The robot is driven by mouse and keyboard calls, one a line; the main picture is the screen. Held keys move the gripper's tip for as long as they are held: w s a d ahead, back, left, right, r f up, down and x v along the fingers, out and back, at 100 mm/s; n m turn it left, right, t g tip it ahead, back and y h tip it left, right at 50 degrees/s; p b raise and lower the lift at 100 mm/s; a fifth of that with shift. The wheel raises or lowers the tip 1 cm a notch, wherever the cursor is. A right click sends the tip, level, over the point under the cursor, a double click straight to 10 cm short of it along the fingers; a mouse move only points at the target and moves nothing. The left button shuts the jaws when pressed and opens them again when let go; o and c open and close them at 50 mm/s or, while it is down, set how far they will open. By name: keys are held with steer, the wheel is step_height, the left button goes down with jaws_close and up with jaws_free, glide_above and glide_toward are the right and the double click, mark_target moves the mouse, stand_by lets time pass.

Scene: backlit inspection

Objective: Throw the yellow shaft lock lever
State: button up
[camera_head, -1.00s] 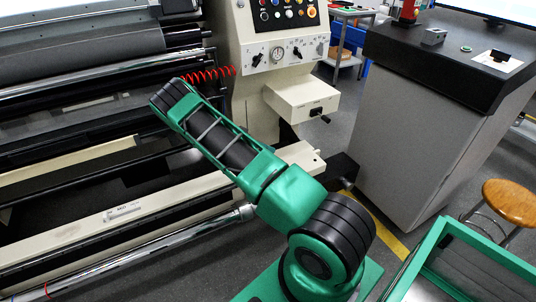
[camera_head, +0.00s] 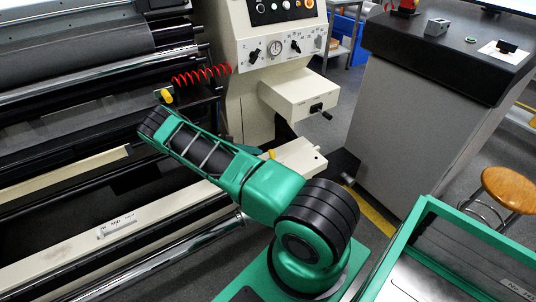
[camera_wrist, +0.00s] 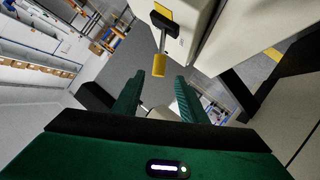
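The yellow lever (camera_wrist: 160,62) shows in the wrist view, with a black hub (camera_wrist: 165,22) and a yellow piece behind it on a cream housing. My gripper (camera_wrist: 158,80) is open and empty, its two green fingers spread. The lever's end appears between the fingertips and beyond them; I see no contact. In the head view my arm hides most of my gripper. A yellow knob (camera_head: 167,96) shows above my elbow, and a small yellow tip (camera_head: 271,153) shows behind my arm by the cream beam. I cannot tell for certain which is the lever.
The machine's rollers (camera_head: 95,75) and cream beam (camera_head: 110,228) fill the left. A cream box with a black crank (camera_head: 320,110) juts out behind my arm. A grey cabinet (camera_head: 410,140) and a stool (camera_head: 508,188) stand right. Floor shows between machine and cabinet.

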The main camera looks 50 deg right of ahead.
mark_target(271, 153)
steer(key=x, duration=0.8)
steer(key=shift+s+d+f, duration=0.2)
steer(key=shift+s+f, duration=0.05)
jaws_close()
